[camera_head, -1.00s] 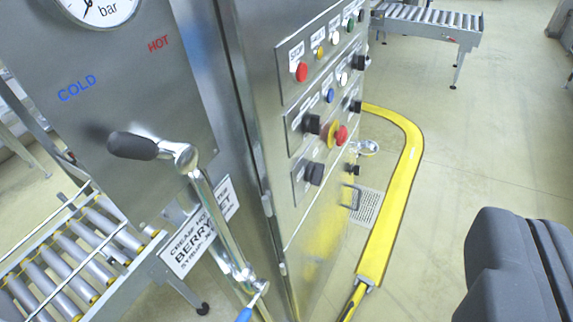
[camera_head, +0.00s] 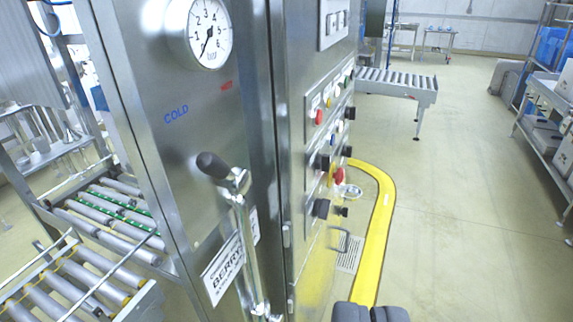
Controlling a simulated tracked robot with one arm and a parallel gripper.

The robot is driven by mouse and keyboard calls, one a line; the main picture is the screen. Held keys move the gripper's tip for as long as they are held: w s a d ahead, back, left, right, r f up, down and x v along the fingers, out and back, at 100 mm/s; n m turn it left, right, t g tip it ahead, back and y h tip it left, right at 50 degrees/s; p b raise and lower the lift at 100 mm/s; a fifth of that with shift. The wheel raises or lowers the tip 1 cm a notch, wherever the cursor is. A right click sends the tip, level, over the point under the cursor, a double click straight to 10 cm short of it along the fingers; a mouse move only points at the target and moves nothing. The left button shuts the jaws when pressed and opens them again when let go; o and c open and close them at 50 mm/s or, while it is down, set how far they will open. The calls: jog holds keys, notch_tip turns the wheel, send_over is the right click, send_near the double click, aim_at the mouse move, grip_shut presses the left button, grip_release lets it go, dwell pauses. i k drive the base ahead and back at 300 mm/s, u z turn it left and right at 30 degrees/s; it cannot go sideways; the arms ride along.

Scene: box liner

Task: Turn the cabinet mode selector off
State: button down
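The steel cabinet's control panel (camera_head: 312,165) faces right and is seen at a steep slant. It carries rows of small coloured buttons, a red mushroom button (camera_head: 339,175) and several black knobs, among them an upper one (camera_head: 322,161) and a lower one (camera_head: 321,208). Which knob is the mode selector I cannot tell; the labels are too small to read. My gripper (camera_head: 371,312) shows only as two dark grey blocks at the bottom edge, right of the panel and apart from it. Its fingertips and opening cannot be made out clearly.
A lever with a black grip (camera_head: 212,165) sticks out from the cabinet's left face, below a pressure gauge (camera_head: 209,32). A yellow floor rail (camera_head: 378,230) curves round the panel side. Roller conveyors stand left (camera_head: 75,275) and behind (camera_head: 397,82).

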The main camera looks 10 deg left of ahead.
aim_at(322, 162)
jog(key=u, duration=0.1)
jog(key=i, duration=1)
jog(key=z, duration=0.05)
